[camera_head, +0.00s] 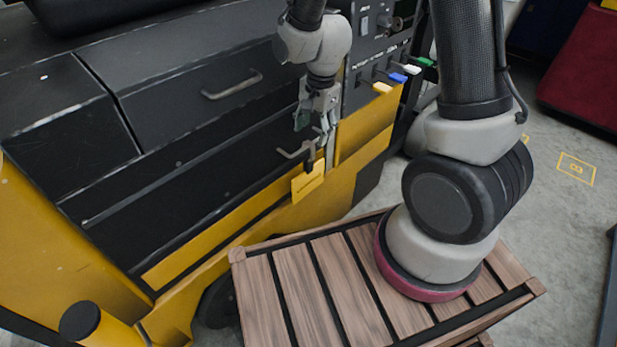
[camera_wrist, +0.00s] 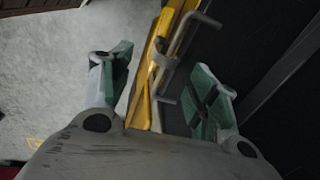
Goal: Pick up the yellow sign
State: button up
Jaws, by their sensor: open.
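The yellow sign (camera_head: 308,183) is a small plate hanging from a dark clip at the front edge of the black and yellow machine, below a drawer handle. In the wrist view, a narrow yellow piece (camera_wrist: 143,102) that looks like the sign seen nearly edge-on lies between the fingers. My gripper (camera_head: 316,125) is just above the sign in the head view, its fingers pointing down. In the wrist view my gripper (camera_wrist: 160,88) has its green-padded fingers wide apart, one on each side of the yellow piece, with nothing held. Whether a finger touches it I cannot tell.
The machine's drawer handle (camera_head: 298,150) is close to my fingers, and another handle (camera_head: 232,84) is higher up. A panel with coloured switches (camera_head: 397,77) is to the right. Grey floor (camera_head: 560,215) is open at right.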

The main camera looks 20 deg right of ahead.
aim_at(309, 144)
jog(key=shift+w+m, duration=0.15)
jog(key=shift+m, duration=0.25)
jog(key=shift+f, duration=0.35)
jog(key=f, duration=0.4)
jog(key=w+a+f, duration=0.1)
jog(key=f, duration=0.2)
jog(key=shift+w, duration=0.1)
jog(key=shift+r, duration=0.1)
grip_shut()
jog(key=shift+r, duration=0.1)
